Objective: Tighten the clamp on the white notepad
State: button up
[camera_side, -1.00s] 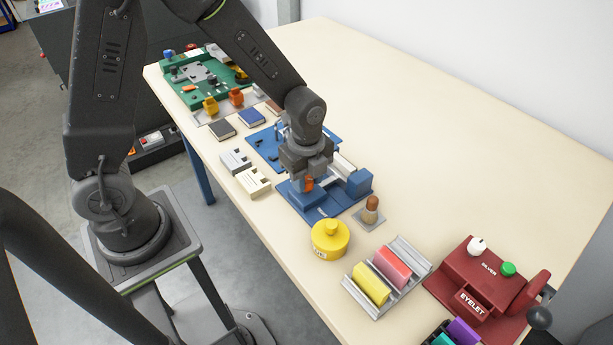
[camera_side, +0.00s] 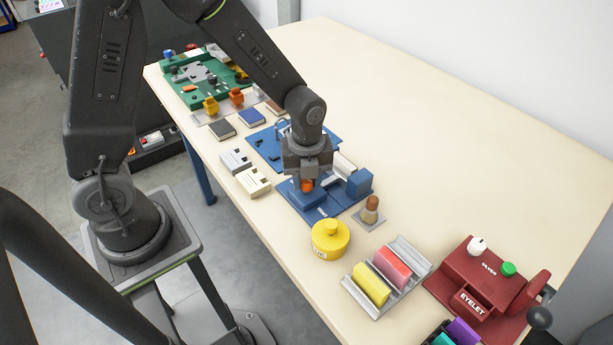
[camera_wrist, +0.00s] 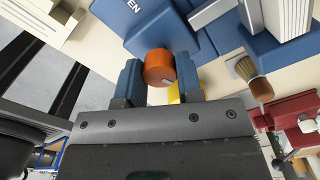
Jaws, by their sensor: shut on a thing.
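The blue clamp station (camera_side: 325,208) stands near the front middle of the table; its body also fills the top of the wrist view (camera_wrist: 150,25). Its orange knob (camera_wrist: 158,66) sits between my gripper's two blue fingers, with a small pale mark on its face. My gripper (camera_side: 307,184) points down over the clamp and is shut on this knob (camera_side: 307,186). A white, layered block, seemingly the white notepad (camera_wrist: 287,14), shows at the upper right of the wrist view beside blue clamp parts. In the side view my gripper hides much of it, and how tightly it is held cannot be told.
A wooden-handled brush (camera_side: 370,209) and a yellow pot (camera_side: 329,240) stand close to the clamp. A cream block (camera_side: 253,181) and a grey block (camera_side: 235,160) lie left. A grey rack (camera_side: 406,262) and red eyelet press (camera_side: 482,278) are at right. The table's far side is clear.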

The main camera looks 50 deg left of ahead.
jog(key=o, duration=0.9)
notch_tip(320, 180, up, 14)
jog(key=shift+f, duration=0.1)
dwell(0.4)
jog(key=s+a+r+n+t, duration=0.1)
jog(key=s+n, duration=0.3)
jog(key=n, duration=0.4)
jog(key=s+r+n+t, duration=0.2)
jog(key=s+r+n, duration=0.1)
jog(key=s+n, duration=0.2)
jog(key=s+a+r+n+t, duration=0.1)
jog(key=s+r+n+t, duration=0.1)
jog(key=n, duration=0.8)
jog(key=shift+s+a+r+n+t, duration=0.15)
jog(key=shift+s+r, duration=0.1)
jog(key=shift+s, duration=0.35)
jog(key=shift+s+a+r+n+t, duration=0.15)
jog(key=shift+s+r, duration=0.1)
jog(key=shift+s, duration=0.35)
